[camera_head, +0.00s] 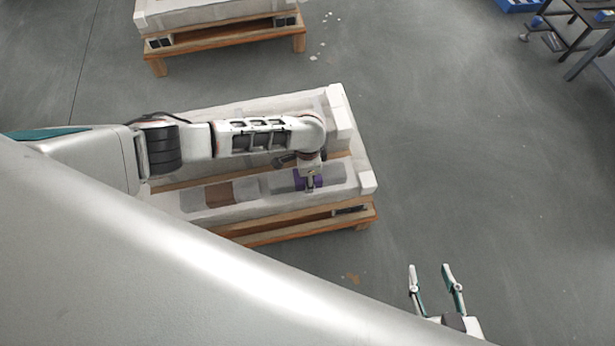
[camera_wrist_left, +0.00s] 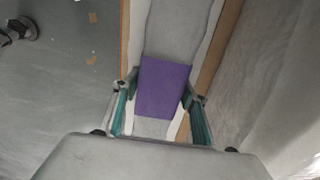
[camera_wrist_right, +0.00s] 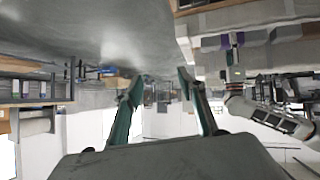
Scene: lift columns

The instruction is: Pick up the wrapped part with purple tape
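The wrapped part (camera_head: 280,180) is a long grey piece lying in the near side of a white-lined wooden crate. A purple tape band (camera_head: 298,183) goes around it near the crate's right end. My left gripper (camera_head: 310,181) is right at this band, pointing down. In the left wrist view the purple tape (camera_wrist_left: 163,88) lies between the spread fingers of the left gripper (camera_wrist_left: 160,84), close to both; firm contact cannot be made out. My right gripper (camera_head: 432,272) is open and empty, over the floor at the lower right.
The crate's white rim (camera_head: 366,181) and corner block (camera_head: 338,108) stand close to my left wrist. Another crate (camera_head: 220,38) stands behind. A dark table (camera_head: 592,12) is far right. Floor at right is clear.

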